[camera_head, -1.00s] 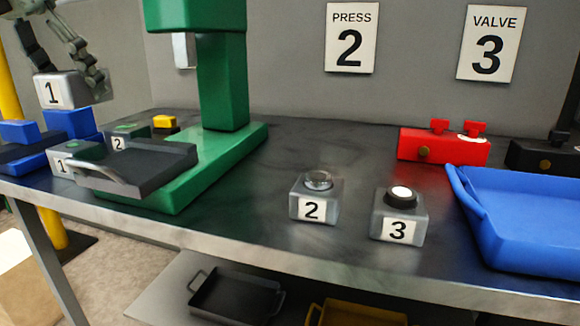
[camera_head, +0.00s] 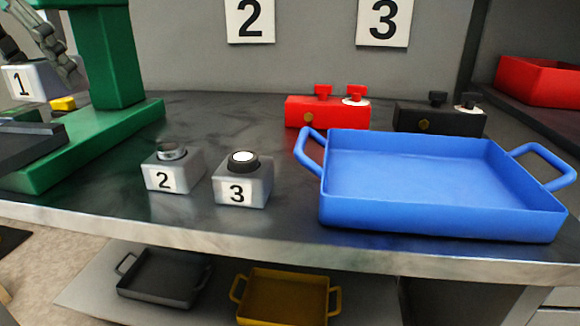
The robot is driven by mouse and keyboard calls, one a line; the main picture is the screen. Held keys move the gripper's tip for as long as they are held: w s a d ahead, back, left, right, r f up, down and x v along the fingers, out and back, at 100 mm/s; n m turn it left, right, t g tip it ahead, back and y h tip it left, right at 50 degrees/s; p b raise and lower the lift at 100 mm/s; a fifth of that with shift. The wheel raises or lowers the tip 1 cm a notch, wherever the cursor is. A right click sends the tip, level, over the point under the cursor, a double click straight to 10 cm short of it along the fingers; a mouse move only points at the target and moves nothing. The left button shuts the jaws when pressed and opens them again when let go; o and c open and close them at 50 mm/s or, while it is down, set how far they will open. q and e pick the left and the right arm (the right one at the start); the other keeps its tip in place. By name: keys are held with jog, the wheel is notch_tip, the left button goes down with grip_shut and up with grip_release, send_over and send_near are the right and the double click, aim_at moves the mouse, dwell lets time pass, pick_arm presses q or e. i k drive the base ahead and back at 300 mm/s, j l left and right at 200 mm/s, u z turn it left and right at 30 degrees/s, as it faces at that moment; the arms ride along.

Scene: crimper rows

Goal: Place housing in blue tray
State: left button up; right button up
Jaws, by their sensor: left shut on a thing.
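A light grey housing (camera_head: 33,84) labelled 1 is held up at the left edge of the head view. My left gripper (camera_head: 45,66) is shut on it from above, partly cut off by the frame edge. The blue tray (camera_head: 440,216) stands on the right of the table, empty, with a handle at each side. Two more grey housings stand upright on the table: housing 2 (camera_head: 172,172) with a grey metal ring on top, and housing 3 (camera_head: 242,184) with a black ring and white top. My right gripper is not in view.
The green press (camera_head: 108,60) stands between the held housing and the tray. A red valve block (camera_head: 330,110) and a black one (camera_head: 440,118) sit behind the tray. Dark and yellow trays (camera_head: 282,292) lie on the shelf below. Dark table is bare around the housings.

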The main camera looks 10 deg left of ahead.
aim_at(419, 187)
jog(key=i+l+z, duration=0.1)
jog(key=l, duration=0.35)
jog(key=i+l+z, duration=0.15)
jog(key=l, duration=0.3)
jog(key=l+z, duration=0.1)
jog(key=l, duration=0.35)
jog(key=i, duration=0.05)
